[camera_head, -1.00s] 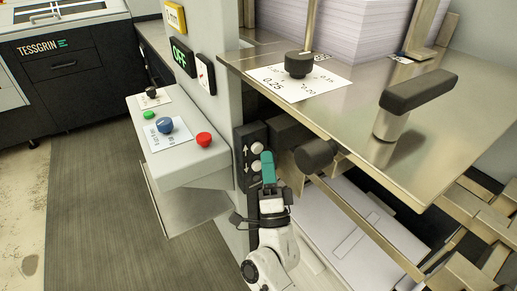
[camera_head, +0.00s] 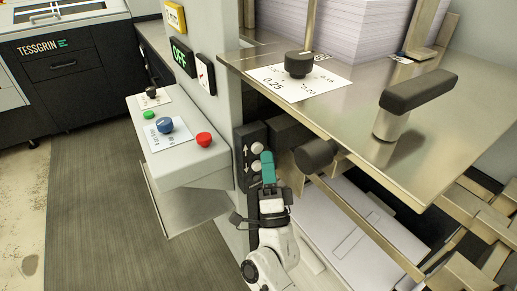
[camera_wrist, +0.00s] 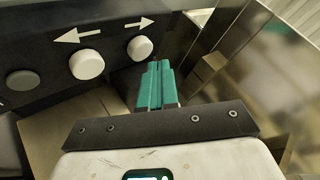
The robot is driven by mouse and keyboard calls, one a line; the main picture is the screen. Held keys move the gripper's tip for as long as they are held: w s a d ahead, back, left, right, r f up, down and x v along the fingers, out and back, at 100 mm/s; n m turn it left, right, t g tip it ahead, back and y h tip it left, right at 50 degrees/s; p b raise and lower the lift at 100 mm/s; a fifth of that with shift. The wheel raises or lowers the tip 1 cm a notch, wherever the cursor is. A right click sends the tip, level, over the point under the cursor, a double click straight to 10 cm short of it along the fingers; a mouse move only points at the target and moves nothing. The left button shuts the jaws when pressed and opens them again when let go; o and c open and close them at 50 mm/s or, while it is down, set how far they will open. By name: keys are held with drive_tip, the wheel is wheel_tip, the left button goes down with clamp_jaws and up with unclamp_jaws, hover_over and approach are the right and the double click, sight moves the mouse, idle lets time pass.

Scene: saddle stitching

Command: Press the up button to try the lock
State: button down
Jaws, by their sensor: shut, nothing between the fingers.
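A dark button panel (camera_head: 250,132) on the machine's side carries two white buttons with arrows beside them. In the wrist view, one white button (camera_wrist: 140,47) is by a right-pointing arrow and the other (camera_wrist: 87,64) by a left-pointing arrow. My shut, empty green fingers (camera_wrist: 157,66) are close below the right-arrow button; I cannot tell if they touch it.
A grey button (camera_wrist: 20,80) is further left on the panel in the wrist view. A dark cylinder (camera_head: 315,154) and a metal table (camera_head: 352,112) stand close to my gripper's right. A console with a red knob (camera_head: 204,139) and a blue knob (camera_head: 165,125) is to the left.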

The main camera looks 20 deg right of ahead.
drive_tip(key=shift+w, duration=0.4)
drive_tip(key=shift+w+a+b, duration=0.2)
drive_tip(key=shift+w+b, duration=0.25)
drive_tip(key=shift+w, duration=0.05)
idle(0.8)
drive_tip(key=shift+s, duration=0.2)
drive_tip(key=shift+s+d, duration=0.2)
drive_tip(key=shift+s, duration=0.55)
drive_tip(key=shift+s+d, duration=0.25)
drive_tip(key=shift+s, duration=1)
drive_tip(key=shift+s+d, duration=0.25)
drive_tip(key=shift+s, duration=0.95)
drive_tip(key=shift+a, duration=0.1)
